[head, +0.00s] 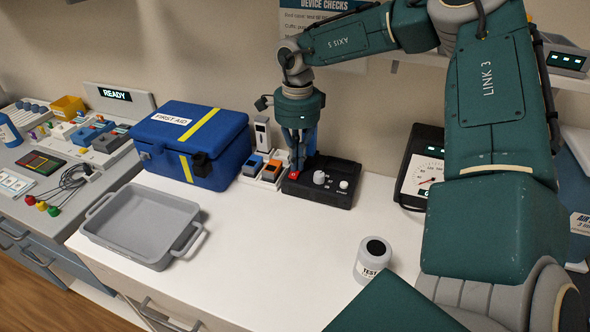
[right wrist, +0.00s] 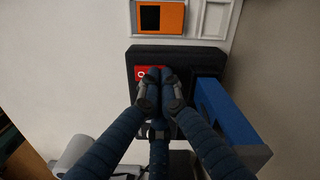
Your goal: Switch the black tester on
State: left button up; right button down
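The black tester (head: 322,197) sits on the white bench near the wall, with a red rocker switch (head: 293,174) on its left, a light grey knob (head: 319,177) and a small white button. In the right wrist view the tester (right wrist: 200,58) and its red switch (right wrist: 141,73) with a white ring mark are partly hidden by my fingers. My right gripper (head: 297,167) points down with its fingertips together, at or just above the switch; I cannot tell whether they touch it. In the right wrist view its fingertips (right wrist: 158,75) cover part of the switch. My left gripper is not in view.
A blue first aid box (head: 193,146), a grey tray (head: 140,227) and a white holder with blue and orange modules (head: 272,170) stand left of the tester. A dial gauge (head: 420,178) stands right.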

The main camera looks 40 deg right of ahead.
jog(key=shift+r+p, duration=0.4)
jog(key=shift+r, duration=0.1)
jog(key=shift+r+p, duration=0.3)
jog(key=shift+r, duration=0.5)
notch_tip(320, 180, up, 2)
jog(key=shift+p, duration=0.45)
jog(key=shift+r+p, duration=0.5)
jog(key=shift+r, duration=0.55)
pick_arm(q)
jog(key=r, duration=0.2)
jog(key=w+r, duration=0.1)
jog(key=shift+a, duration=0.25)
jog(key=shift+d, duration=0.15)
